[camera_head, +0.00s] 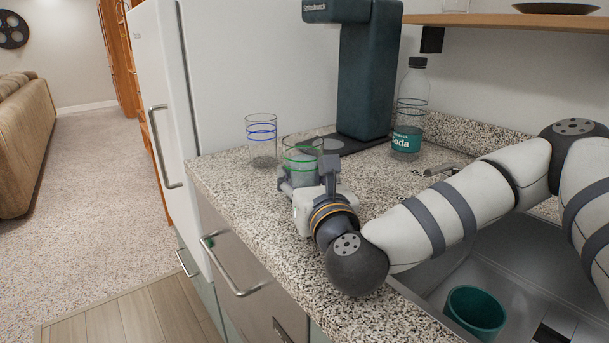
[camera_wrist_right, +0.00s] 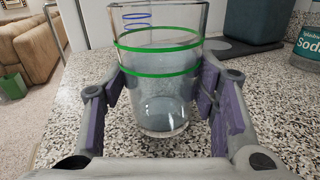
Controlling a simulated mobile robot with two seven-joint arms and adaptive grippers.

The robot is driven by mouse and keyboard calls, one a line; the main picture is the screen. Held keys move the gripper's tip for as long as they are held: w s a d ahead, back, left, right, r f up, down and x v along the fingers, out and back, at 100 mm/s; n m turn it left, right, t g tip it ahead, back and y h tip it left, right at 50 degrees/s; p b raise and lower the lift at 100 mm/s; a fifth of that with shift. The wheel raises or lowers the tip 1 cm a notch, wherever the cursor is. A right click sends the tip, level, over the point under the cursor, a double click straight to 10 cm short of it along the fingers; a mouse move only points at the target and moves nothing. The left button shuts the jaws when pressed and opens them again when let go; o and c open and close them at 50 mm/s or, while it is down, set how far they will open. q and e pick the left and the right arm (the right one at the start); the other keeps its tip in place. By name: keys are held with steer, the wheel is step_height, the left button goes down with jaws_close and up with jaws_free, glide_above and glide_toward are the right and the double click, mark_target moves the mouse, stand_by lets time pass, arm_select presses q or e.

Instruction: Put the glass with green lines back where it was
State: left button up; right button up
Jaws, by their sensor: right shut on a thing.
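The glass with green lines (camera_head: 301,156) is upright at the speckled counter, between the fingers of my right gripper (camera_head: 307,179). In the right wrist view the glass (camera_wrist_right: 160,95) fills the middle, with the purple finger pads on both sides. My right gripper (camera_wrist_right: 162,103) is shut on it. I cannot tell whether its base touches the counter. A glass with blue lines (camera_head: 262,140) stands behind it to the left, near the fridge; its blue rings show through the green-lined glass in the wrist view. My left gripper is not in view.
The counter (camera_head: 240,187) has a free edge at the left. A dark green machine (camera_head: 366,75) and a soda bottle (camera_head: 409,110) stand behind the gripper. A sink with a teal cup (camera_head: 474,309) is at lower right. A wooden shelf (camera_head: 510,20) hangs above.

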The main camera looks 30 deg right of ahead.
steer(key=o, duration=1.4)
steer(key=shift+f, duration=0.15)
